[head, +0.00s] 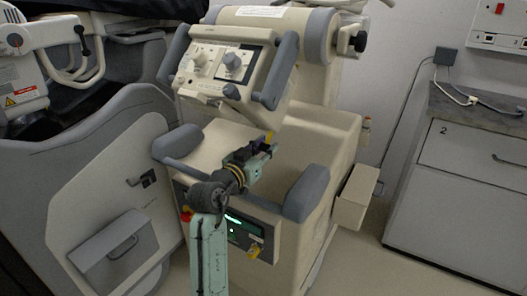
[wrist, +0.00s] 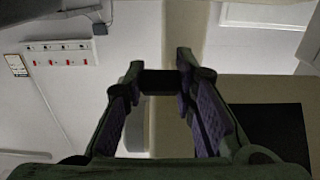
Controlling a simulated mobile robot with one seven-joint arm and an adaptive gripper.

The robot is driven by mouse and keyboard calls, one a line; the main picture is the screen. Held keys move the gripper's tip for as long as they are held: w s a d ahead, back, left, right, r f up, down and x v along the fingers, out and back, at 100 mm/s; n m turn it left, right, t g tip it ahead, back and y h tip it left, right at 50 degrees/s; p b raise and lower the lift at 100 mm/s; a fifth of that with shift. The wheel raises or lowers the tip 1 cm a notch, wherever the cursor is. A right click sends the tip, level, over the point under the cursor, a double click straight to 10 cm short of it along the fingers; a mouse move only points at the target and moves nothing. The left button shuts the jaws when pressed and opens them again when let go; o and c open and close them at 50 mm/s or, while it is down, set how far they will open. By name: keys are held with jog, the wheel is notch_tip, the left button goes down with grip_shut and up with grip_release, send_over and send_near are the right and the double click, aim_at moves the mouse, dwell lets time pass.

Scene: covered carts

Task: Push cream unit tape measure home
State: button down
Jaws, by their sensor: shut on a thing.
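The cream unit (head: 330,135) is a wheeled machine with grey handles and a tilted panel of knobs. My gripper (head: 262,150) is in front of it, above its low front shelf. A small yellow piece (head: 269,136) shows at the fingertips. In the wrist view my gripper (wrist: 158,80) has its purple-padded fingers apart, with a dark block (wrist: 157,82) held between the tips. I cannot tell for certain whether this is the tape measure. The gripper and arm hide part of the unit's front.
A grey-and-cream covered cart (head: 110,190) stands close on the left. A grey cabinet (head: 460,200) marked 2 is at the right. A cream box (head: 355,197) sticks out from the unit's right side. Grey handles (head: 308,195) flank the front shelf.

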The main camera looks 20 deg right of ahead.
jog(key=c, duration=1.3)
grip_release()
jog(key=v, duration=1.2)
jog(key=shift+s, duration=0.1)
